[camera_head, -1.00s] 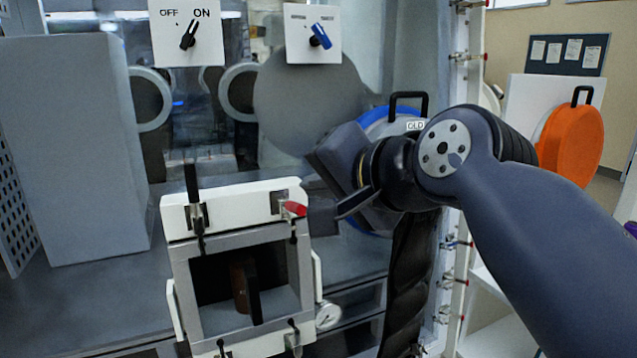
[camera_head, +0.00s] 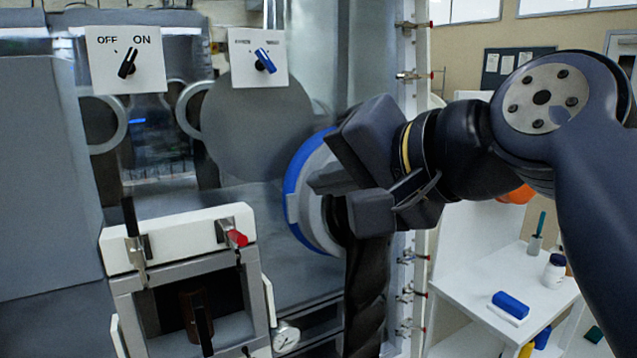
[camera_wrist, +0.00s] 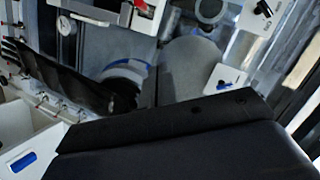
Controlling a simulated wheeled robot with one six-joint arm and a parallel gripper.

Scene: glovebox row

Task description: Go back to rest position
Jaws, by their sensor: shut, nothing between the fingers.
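My gripper (camera_head: 335,182) is shut and empty in the head view. It points left in front of a white round cover with a blue rim (camera_head: 296,190), which it partly hides. I cannot tell whether they touch. My arm reaches in from the right edge with its elbow raised. In the wrist view a dark part of my gripper (camera_wrist: 180,140) fills the lower middle.
A white-framed box with an open door (camera_head: 180,236) stands at lower left, a dark brown object (camera_head: 196,312) inside. Two switch panels (camera_head: 126,60) (camera_head: 259,57) hang above. A white shelf (camera_head: 470,285) at right holds a blue item (camera_head: 510,304) and a white bottle (camera_head: 554,271).

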